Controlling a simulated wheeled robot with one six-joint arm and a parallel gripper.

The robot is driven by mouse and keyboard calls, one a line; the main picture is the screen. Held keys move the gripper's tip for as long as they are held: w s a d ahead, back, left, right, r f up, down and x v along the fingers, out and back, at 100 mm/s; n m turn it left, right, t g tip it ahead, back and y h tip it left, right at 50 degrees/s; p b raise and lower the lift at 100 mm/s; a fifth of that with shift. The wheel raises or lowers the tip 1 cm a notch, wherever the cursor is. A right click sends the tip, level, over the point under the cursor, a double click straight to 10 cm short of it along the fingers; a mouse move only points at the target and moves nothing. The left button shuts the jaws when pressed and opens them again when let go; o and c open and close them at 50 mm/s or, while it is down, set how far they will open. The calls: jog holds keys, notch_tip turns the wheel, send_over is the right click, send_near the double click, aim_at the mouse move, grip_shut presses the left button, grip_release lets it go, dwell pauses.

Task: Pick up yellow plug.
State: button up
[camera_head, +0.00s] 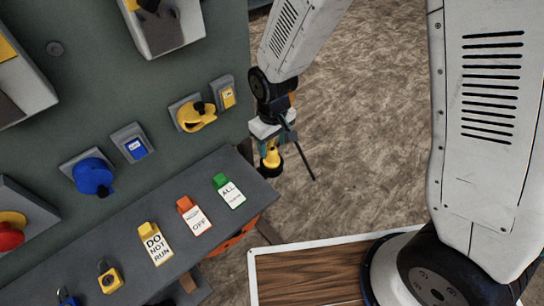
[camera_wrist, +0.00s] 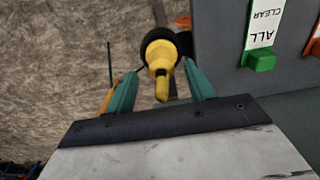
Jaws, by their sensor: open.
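The yellow plug (camera_head: 271,159) has a rounded yellow body with a narrow tip and a black round base. In the head view it shows at the right end of the grey shelf (camera_head: 150,225), just below my gripper (camera_head: 273,140). In the wrist view the plug (camera_wrist: 161,52) points toward the camera, its tip between the two green fingers of my gripper (camera_wrist: 160,88). The fingers are open, with visible gaps on both sides of the plug. What supports its base is unclear.
The shelf carries green (camera_head: 229,191), orange (camera_head: 194,215) and yellow (camera_head: 155,243) tags and padlocks (camera_head: 109,278). Yellow (camera_head: 196,115) and blue (camera_head: 93,176) switch covers sit on the green panel above. A thin dark rod (camera_head: 302,158) shows beside my gripper. Open floor lies right of the shelf.

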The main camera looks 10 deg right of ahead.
aim_at(271, 148)
notch_tip(271, 148, down, 5)
jog(key=shift+a+r, duration=0.1)
jog(key=shift+r, duration=0.05)
jog(key=c, duration=0.8)
jog(key=shift+o, duration=0.2)
jog(key=shift+r, duration=0.1)
